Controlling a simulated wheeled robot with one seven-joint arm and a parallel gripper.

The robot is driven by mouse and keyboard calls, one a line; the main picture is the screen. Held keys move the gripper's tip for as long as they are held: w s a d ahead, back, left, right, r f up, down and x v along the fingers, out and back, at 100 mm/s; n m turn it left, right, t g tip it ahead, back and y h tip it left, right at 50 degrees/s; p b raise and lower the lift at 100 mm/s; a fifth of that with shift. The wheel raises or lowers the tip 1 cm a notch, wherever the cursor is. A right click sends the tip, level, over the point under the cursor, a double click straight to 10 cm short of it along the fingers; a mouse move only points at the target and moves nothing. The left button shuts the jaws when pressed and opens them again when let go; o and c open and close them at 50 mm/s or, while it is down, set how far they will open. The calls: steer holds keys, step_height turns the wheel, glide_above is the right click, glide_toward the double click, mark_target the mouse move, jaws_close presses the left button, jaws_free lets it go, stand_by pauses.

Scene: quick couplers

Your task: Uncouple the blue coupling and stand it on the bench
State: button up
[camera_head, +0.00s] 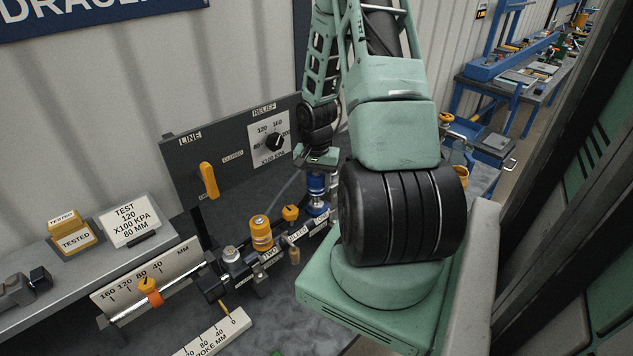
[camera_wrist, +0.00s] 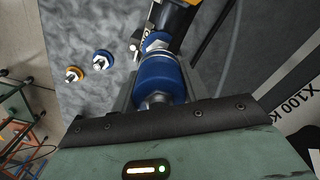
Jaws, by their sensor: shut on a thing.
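The blue coupling (camera_head: 316,187) stands upright at the right end of the manifold on the bench, with a hose near its top. My gripper (camera_head: 317,172) comes down from above and is shut on its upper part. In the wrist view the blue coupling (camera_wrist: 158,77) sits between the jaws of my gripper (camera_wrist: 157,92). A smaller blue part (camera_wrist: 157,42) lies beyond it, in line with it. I cannot tell whether the two are joined. The bench (camera_wrist: 92,25) is grey and speckled.
An orange coupling (camera_head: 261,233) and an orange knob (camera_head: 290,213) stand left of the blue coupling. The panel (camera_head: 183,165) with an orange lever rises behind.

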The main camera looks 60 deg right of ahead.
mark_target(317, 174)
steer(key=shift+r+p, duration=1.7)
steer(key=shift+r, duration=0.3)
steer(key=shift+s+f, duration=0.1)
steer(key=shift+f, duration=0.05)
steer(key=s+a+f, duration=0.2)
steer(key=s+f, duration=0.4)
steer(key=s, duration=0.4)
steer(key=s+a+f, duration=0.3)
steer(key=s+f, duration=0.4)
steer(key=s, duration=0.3)
steer(key=shift+a+f, duration=0.2)
steer(key=shift+s, duration=0.1)
steer(key=shift+f, duration=0.1)
step_height(317, 174, down, 8)
steer(key=b, duration=0.6)
steer(key=shift+r, duration=0.25)
steer(key=shift+f+b, duration=0.7)
steer(key=shift+b, duration=0.1)
stand_by(0.5)
steer(key=o, duration=1.2)
steer(key=shift+c, duration=0.2)
